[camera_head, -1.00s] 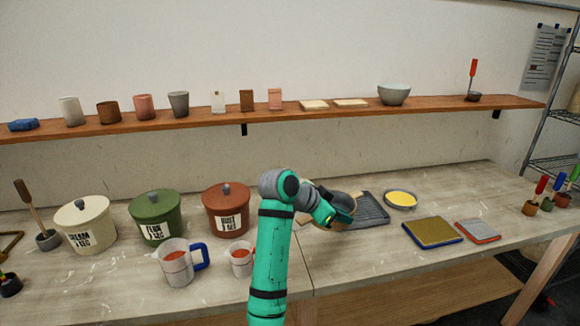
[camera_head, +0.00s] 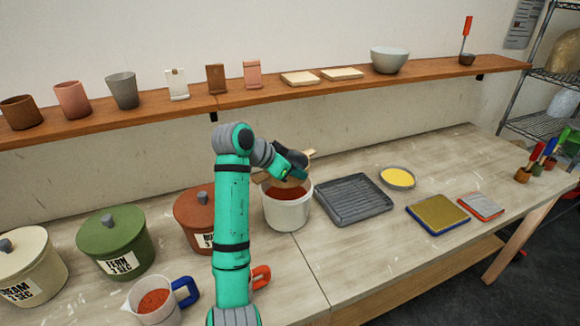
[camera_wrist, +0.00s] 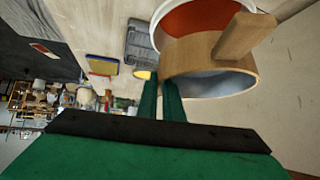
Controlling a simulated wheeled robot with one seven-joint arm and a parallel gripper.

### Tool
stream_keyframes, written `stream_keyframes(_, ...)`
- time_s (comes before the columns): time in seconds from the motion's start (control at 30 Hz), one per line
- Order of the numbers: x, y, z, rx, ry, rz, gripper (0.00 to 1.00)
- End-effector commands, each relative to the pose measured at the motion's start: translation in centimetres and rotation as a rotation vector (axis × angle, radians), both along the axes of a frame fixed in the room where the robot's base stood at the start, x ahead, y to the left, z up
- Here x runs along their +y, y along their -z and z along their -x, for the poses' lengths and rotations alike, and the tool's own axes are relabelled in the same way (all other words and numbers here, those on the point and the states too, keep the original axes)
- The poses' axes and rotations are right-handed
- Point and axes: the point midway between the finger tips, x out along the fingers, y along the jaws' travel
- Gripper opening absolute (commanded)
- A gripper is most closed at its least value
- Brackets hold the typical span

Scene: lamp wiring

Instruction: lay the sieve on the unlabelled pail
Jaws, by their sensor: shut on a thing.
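The sieve, a round wooden hoop with a pale mesh and a wooden bar, shows in the wrist view (camera_wrist: 195,62). In the head view it is partly hidden by my gripper (camera_head: 292,171). My gripper is shut on the sieve's rim; its green fingers show in the wrist view (camera_wrist: 160,98). The unlabelled pail (camera_head: 288,214) is white with reddish-brown contents. It stands just right of my arm. The sieve is over the pail's far side and overlaps its opening, which also shows in the wrist view (camera_wrist: 160,33). I cannot tell whether they touch.
The lidded labelled pails, cream (camera_head: 30,262), green (camera_head: 115,243) and red-brown (camera_head: 192,222), stand to the left. A jug with a blue handle (camera_head: 156,303) is in front. A grey ribbed tray (camera_head: 352,199) and a yellow-filled dish (camera_head: 398,177) lie right. A shelf (camera_head: 240,98) runs behind.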

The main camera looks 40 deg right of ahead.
Motion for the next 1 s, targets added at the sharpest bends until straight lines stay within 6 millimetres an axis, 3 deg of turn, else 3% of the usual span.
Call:
stream_keyframes(0.47,0.0,-0.2,0.1,-0.01,-0.01,-0.009,0.0)
stream_keyframes(1.0,0.2,3.7,0.0,-0.007,-0.012,-0.009,0.0)
